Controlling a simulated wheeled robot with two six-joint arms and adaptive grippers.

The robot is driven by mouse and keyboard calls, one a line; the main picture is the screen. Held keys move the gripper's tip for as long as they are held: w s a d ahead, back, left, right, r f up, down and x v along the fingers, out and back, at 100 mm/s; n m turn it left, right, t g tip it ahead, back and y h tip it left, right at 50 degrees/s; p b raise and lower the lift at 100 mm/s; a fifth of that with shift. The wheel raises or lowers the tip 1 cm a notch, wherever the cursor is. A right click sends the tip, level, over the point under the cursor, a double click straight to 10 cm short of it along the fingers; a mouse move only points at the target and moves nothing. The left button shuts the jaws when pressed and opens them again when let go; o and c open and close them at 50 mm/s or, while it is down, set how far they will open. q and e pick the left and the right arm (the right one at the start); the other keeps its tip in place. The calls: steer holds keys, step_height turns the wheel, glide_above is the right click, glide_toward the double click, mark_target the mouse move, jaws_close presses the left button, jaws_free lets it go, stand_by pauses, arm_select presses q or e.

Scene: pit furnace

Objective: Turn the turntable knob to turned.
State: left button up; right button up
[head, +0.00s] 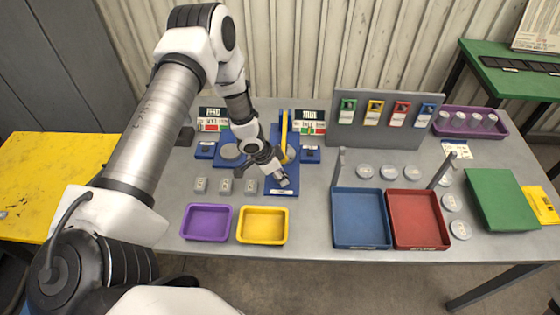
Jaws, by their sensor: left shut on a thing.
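A blue fixture (275,132) stands at the back middle of the grey table, with a yellow upright bar (284,128) and a labelled front edge. My left gripper (281,179) reaches down over the front of this fixture. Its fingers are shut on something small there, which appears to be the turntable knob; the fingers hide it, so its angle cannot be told. A round grey disc (230,151) on a blue base lies just left of my left gripper. My right gripper is out of view.
Purple (207,236) and yellow (263,239) trays lie in front of the gripper, with several small blocks behind them. Blue (360,244) and red (419,244) trays and a grey rack (340,135) with coloured tags stand to the right.

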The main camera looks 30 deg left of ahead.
arm_select(q)
steer(key=shift+w+r, duration=0.1)
steer(key=shift+w, duration=0.05)
steer(key=o, duration=1.1)
steer(key=shift+o, duration=0.2)
steer(key=shift+a, duration=0.1)
steer(key=v, duration=1.1)
steer(key=shift+s+r, duration=0.2)
steer(key=shift+r, duration=0.15)
